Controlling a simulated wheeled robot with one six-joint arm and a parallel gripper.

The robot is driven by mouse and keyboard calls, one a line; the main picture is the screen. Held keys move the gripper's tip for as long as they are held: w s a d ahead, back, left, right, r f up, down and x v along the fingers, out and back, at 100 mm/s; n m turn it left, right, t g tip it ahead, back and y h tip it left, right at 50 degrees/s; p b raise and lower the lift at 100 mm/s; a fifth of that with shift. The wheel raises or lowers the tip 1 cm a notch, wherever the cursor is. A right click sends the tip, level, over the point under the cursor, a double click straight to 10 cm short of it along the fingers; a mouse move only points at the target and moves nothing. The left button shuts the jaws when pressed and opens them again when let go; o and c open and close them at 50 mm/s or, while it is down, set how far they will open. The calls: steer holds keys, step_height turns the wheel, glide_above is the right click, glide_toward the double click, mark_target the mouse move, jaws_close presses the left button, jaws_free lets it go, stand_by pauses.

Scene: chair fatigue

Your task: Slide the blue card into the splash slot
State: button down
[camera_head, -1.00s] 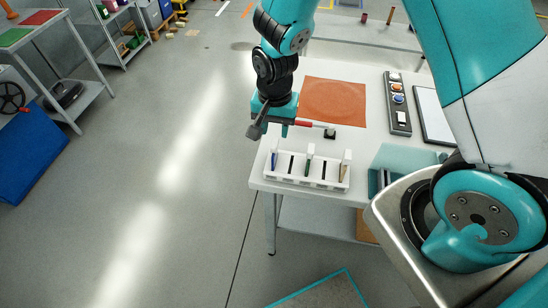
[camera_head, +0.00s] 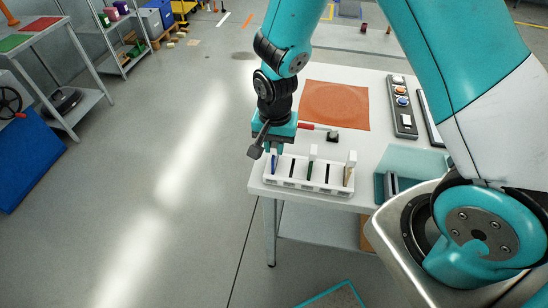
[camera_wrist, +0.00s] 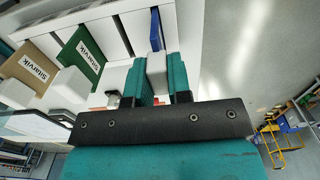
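The blue card (camera_head: 274,165) stands upright at the left end of a white rack (camera_head: 310,187), with a white tab on top. In the wrist view its blue edge (camera_wrist: 155,29) shows beyond the white tab (camera_wrist: 156,66). My gripper (camera_head: 274,148) is directly above the card, with its teal fingers on either side of the tab (camera_wrist: 157,75). I cannot tell whether the fingers press on it. A teal and grey fixture (camera_head: 389,186) stands right of the rack by a translucent pale teal panel (camera_head: 415,160). I cannot make out a slot there.
A green card (camera_head: 310,170) and a tan card (camera_head: 348,176) stand in the same rack, with dark empty slots between. Behind are a red-handled tool (camera_head: 318,127), an orange mat (camera_head: 335,105) and a button panel (camera_head: 402,107). Open floor lies left of the table.

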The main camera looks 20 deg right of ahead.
steer(key=shift+r, duration=0.1)
steer(key=shift+r+p, duration=1.7)
steer(key=shift+r, duration=0.25)
steer(key=shift+r, duration=0.1)
steer(key=shift+r+p, duration=1.65)
steer(key=shift+r, duration=0.25)
